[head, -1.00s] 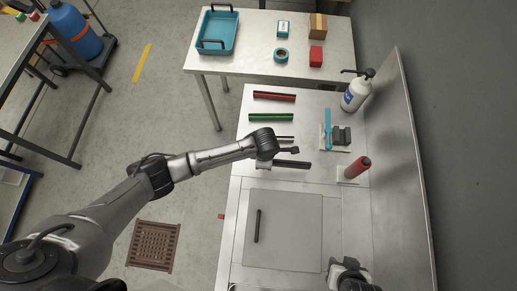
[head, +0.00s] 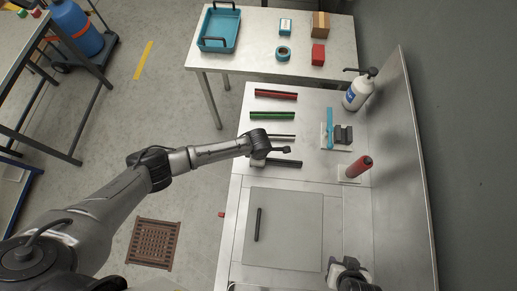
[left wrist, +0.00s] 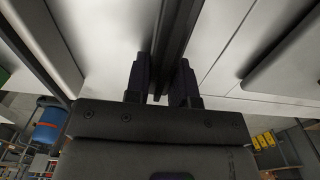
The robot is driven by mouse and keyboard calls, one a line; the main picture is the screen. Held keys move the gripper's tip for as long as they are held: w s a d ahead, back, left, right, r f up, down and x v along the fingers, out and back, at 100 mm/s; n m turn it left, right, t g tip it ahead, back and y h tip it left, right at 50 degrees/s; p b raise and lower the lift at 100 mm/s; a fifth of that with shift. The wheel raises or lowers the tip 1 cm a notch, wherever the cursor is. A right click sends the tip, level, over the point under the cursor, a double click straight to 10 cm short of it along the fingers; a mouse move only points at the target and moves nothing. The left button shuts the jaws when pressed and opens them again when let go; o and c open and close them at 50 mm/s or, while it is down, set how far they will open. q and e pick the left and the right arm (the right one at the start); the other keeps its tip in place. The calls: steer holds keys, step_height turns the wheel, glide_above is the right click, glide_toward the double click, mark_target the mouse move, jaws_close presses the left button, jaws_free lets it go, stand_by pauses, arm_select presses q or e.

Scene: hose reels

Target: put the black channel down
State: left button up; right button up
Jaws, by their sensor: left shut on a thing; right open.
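The black channel (head: 288,163) lies across the steel worktop in the head view, below the green channel (head: 272,115) and the red channel (head: 276,95). My left gripper (head: 262,163) is at its left end, partly hidden by its own wrist. In the left wrist view the black channel (left wrist: 174,38) runs between the two dark fingers of my left gripper (left wrist: 162,88), which is shut on it. I cannot tell whether the channel touches the worktop. My right gripper (head: 347,268) is open and empty at the bottom right.
A thin dark piece (head: 284,137) lies just above the black channel. A grey panel (head: 290,225) with a black bar (head: 258,225) is below. A red bottle (head: 360,167), a blue-and-grey fixture (head: 330,125) and a white pump bottle (head: 356,93) stand to the right, near the upright wall panel.

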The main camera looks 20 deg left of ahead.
arm_select(q)
steer(key=shift+f, duration=0.1)
steer(key=o, duration=0.8)
step_height(320, 180, up, 12)
steer(key=shift+r+p, duration=0.1)
steer(key=shift+p, duration=0.65)
